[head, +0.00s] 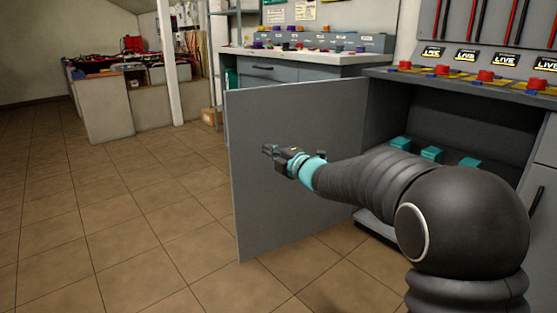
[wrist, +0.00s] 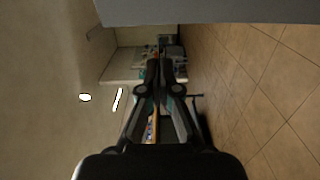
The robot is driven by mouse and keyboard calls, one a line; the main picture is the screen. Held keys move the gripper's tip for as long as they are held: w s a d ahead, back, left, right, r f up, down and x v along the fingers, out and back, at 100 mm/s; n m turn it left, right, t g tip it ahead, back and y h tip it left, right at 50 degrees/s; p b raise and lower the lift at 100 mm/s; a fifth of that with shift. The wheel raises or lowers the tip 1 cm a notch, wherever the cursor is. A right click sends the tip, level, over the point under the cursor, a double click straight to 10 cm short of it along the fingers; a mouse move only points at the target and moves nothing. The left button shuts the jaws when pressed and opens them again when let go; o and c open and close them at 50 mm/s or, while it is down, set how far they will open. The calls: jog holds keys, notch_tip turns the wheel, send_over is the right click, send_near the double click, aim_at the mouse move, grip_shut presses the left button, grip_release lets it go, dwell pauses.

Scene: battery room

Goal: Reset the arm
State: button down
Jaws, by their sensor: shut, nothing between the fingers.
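My gripper (head: 270,151) is at the end of my dark arm, in front of the open grey cabinet door (head: 290,205) in the head view. It looks small and points to the left. In the wrist view my gripper (wrist: 160,65) has its fingers together, with nothing seen between them. A grey panel edge (wrist: 210,11) runs along the top of that view, apart from the fingers.
The open cabinet (head: 455,130) on the right holds several teal blocks (head: 431,154). Above it is a panel with red buttons and LIVE signs (head: 507,60). A workbench (head: 300,72) stands behind the door. The tiled floor (head: 120,215) on the left is clear.

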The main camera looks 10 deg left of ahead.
jog(key=s+d+f+m+h, duration=0.1)
jog(key=d+f+m+h, duration=0.6)
jog(key=d+f+m, duration=0.25)
jog(key=s+d+f+m+g+h+p, duration=0.1)
jog(key=s+d+f+m+h, duration=0.2)
jog(key=s+d+m+h, duration=0.55)
jog(key=s+d+r+m+g+p, duration=0.25)
jog(key=s+d+m+g, duration=0.3)
jog(key=s+d, duration=1.15)
jog(key=s+d+r+m+t+y+p, duration=0.1)
jog(key=s+r+m+p, duration=0.3)
jog(key=s+r, duration=0.4)
jog(key=s+d+p, duration=0.1)
jog(key=s, duration=0.5)
jog(key=shift+s+r+m, duration=0.2)
jog(key=shift+s+m, duration=0.15)
